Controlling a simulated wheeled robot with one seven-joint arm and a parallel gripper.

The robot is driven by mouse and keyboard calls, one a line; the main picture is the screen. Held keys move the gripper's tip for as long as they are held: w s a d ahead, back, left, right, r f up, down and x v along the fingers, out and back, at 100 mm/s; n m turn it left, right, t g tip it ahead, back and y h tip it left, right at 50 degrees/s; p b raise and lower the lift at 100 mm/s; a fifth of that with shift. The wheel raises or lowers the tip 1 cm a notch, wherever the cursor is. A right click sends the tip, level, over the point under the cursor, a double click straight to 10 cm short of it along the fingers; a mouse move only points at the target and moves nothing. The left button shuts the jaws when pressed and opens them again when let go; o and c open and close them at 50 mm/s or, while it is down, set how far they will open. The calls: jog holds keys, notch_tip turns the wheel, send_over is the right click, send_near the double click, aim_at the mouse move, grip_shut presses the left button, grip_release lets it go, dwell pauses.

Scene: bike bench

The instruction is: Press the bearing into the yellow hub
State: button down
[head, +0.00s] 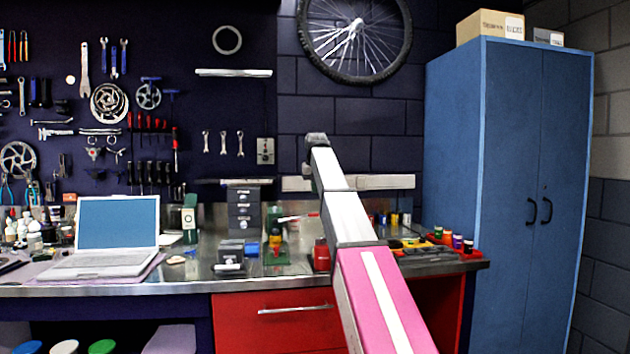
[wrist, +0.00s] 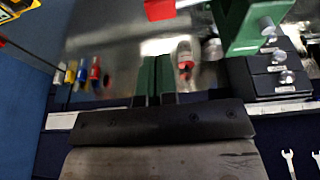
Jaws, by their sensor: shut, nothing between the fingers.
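My gripper (wrist: 155,82) shows in the wrist view as two green fingers close together, shut and empty. In the head view the arm rises over the bench and its dark end (head: 316,139) is up near the wall, with the fingers not clear. A small yellow part (head: 275,238), perhaps the yellow hub, sits at a green fixture (head: 277,256) on the bench, left of my arm. A green structure (wrist: 240,32) is right of the fingers in the wrist view. I cannot make out the bearing in either view.
A laptop (head: 117,225) stands at the left of the bench. Dark drawers (head: 244,215) stand behind the fixture, a red container (head: 321,254) to its right. A red tray (head: 468,254) with coloured spools is at the right end, beside a blue cabinet (head: 510,170).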

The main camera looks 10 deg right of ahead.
aim_at(315, 214)
jog(key=x, duration=0.5)
jog(key=s+x, duration=0.1)
jog(key=x, duration=0.1)
jog(key=shift+f, duration=0.35)
jog(key=shift+d+f+y, duration=0.3)
jog(key=shift+f, duration=0.15)
jog(key=f+y, duration=0.1)
jog(key=f, duration=0.1)
jog(key=f+y, duration=0.1)
jog(key=f, duration=0.1)
jog(key=shift+s+d, duration=0.1)
jog(key=shift+d, duration=0.15)
jog(key=shift+f, duration=0.25)
jog(key=shift+d, duration=0.1)
